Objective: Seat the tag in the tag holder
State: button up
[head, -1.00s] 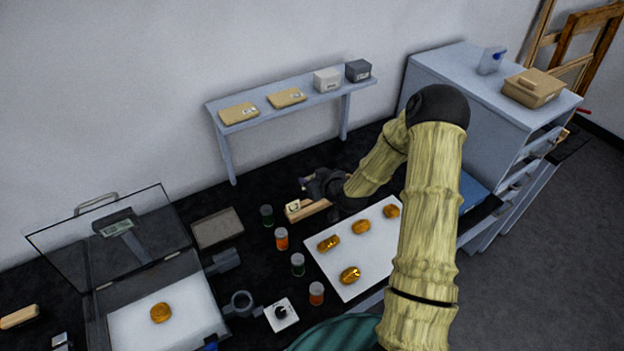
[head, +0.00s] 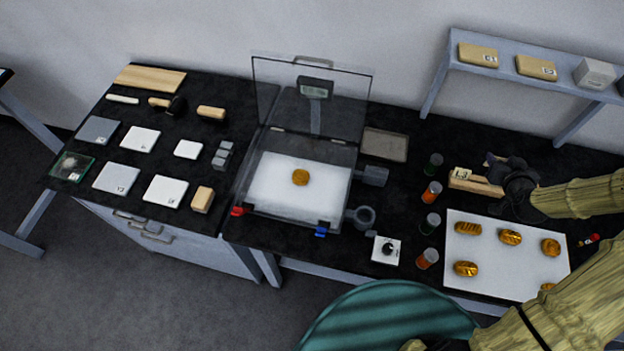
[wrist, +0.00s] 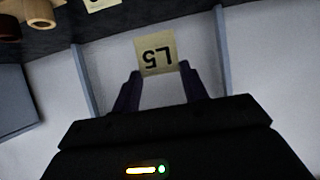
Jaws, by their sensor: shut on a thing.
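In the wrist view a small cream tag (wrist: 157,52), marked L5 and upside down in the picture, sits between the two fingertips of my gripper (wrist: 158,77), which is shut on it. In the head view my gripper (head: 491,162) is over the back of the black bench. A wooden block (head: 481,186), perhaps the tag holder, shows just left of and below it. A cream label (head: 462,174) shows at the block's left end. I cannot tell whether this is the held tag or another one, nor whether the tag touches the block.
Several small jars (head: 431,192) stand close left of the block. A white mat (head: 490,279) with gold pieces lies in front. A shelf (head: 543,83) with boxes is behind. A clear-lidded case (head: 262,190) stands farther left. A small white square (head: 379,256) with a dark knob lies near the front edge.

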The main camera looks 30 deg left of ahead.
jog(key=s+f+m+h, duration=0.3)
jog(key=s+f, duration=0.3)
jog(key=s, duration=0.3)
jog(key=shift+s+a+m+t+h, duration=0.15)
jog(key=shift+a+m+t+h, duration=0.15)
jog(key=shift+a+h, duration=0.1)
jog(key=shift+f, duration=0.1)
